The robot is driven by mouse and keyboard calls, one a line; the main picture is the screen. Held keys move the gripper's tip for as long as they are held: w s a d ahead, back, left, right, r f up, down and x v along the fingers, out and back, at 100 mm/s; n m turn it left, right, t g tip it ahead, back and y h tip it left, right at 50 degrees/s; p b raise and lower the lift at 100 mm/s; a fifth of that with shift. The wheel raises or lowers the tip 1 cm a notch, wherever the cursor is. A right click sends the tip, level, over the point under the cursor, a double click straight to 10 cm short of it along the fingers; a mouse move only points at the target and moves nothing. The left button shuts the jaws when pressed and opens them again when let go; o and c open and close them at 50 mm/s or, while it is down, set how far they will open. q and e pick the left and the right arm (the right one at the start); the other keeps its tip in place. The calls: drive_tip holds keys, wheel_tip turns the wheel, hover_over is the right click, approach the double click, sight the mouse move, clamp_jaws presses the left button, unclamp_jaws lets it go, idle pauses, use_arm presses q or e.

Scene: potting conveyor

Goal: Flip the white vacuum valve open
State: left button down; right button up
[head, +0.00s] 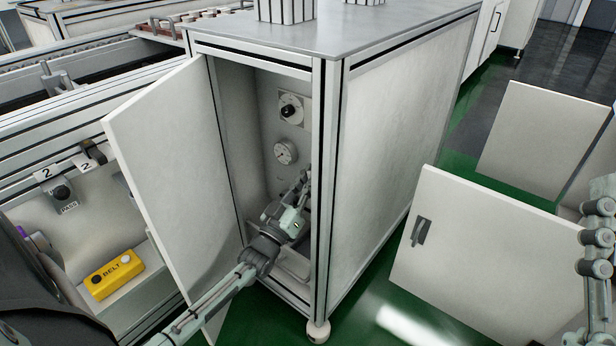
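My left gripper (303,183) reaches through the open front of a tall grey cabinet (395,130), low along its inner right side. Its fingers are small and partly overlap, so I cannot tell whether they are open or shut, or whether they touch anything. I cannot make out the white vacuum valve; the gripper and wrist cover part of the back panel. On that panel are a black rotary knob (289,111) on a pale plate and a round gauge (285,152) below it. At the right edge, part of my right arm shows, but its gripper does not.
The cabinet's right front post (327,190) is close beside the gripper. A yellow BELT box (113,274) sits at the conveyor on the left. Pale panels (470,255) stand at the right.

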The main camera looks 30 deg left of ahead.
use_arm(q)
drive_tip(key=shift+d+m+h, duration=0.25)
drive_tip(key=shift+m+h, duration=0.25)
drive_tip(key=shift+m, duration=0.55)
drive_tip(key=shift+d+m+h, duration=0.2)
drive_tip(key=shift+m+h, duration=0.3)
drive_tip(key=shift+m, duration=0.55)
drive_tip(key=shift+s, duration=0.1)
drive_tip(key=c, duration=1.5)
unclamp_jaws()
drive_tip(key=shift+c, duration=0.2)
drive_tip(key=v, duration=1.2)
